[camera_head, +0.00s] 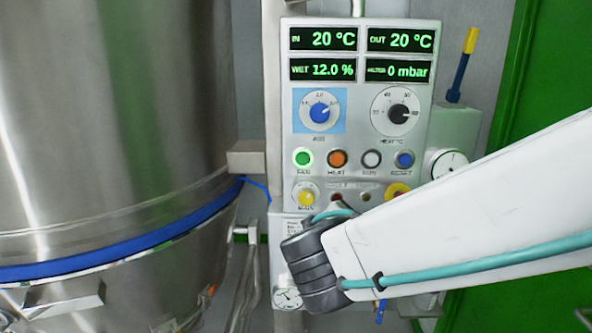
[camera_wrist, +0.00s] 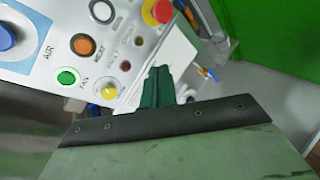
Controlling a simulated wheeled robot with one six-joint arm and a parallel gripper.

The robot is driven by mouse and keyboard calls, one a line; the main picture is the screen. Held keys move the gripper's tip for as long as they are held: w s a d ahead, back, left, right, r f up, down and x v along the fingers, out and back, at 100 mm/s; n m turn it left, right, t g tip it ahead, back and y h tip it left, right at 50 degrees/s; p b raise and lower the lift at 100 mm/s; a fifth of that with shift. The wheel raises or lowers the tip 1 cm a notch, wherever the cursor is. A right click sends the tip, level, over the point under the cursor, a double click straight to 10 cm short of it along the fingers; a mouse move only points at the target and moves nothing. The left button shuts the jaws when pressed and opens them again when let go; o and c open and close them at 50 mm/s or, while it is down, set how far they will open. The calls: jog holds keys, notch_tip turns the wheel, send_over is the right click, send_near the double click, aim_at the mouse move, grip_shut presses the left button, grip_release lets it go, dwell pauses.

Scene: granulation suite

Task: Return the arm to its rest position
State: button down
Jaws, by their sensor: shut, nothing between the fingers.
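My arm enters the head view from the right as a white link with a teal cable, ending at a dark grey joint below the control panel (camera_head: 362,150). My gripper is hidden in that view. In the wrist view my gripper (camera_wrist: 157,84) shows as dark green fingers, shut and empty. It is in front of the panel's lower part, close to the yellow knob (camera_wrist: 108,91); I cannot tell whether it touches anything.
A large steel vessel (camera_head: 110,120) with a blue band (camera_head: 130,243) fills the left. The panel carries green displays, dials, a lit green FAN button (camera_head: 303,157) and several others. A round gauge (camera_head: 449,164) sits right of it. A green surface (camera_head: 555,60) stands at the far right.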

jog(key=s+d+f+m+g+h, duration=0.1)
jog(key=s+d+f+m+g, duration=0.2)
jog(key=s+d+m+g, duration=0.45)
jog(key=s+d+m+g+y, duration=0.1)
jog(key=s+d+m+y, duration=0.2)
jog(key=s+m, duration=0.3)
jog(key=s+d+m+g+y, duration=0.2)
jog(key=s+m, duration=0.4)
jog(key=m, duration=0.5)
jog(key=d+y, duration=0.1)
jog(key=y, duration=0.1)
jog(key=shift+s+d+y, duration=0.2)
jog(key=shift+d+y, duration=0.1)
jog(key=shift+d, duration=0.1)
jog(key=shift+g, duration=0.25)
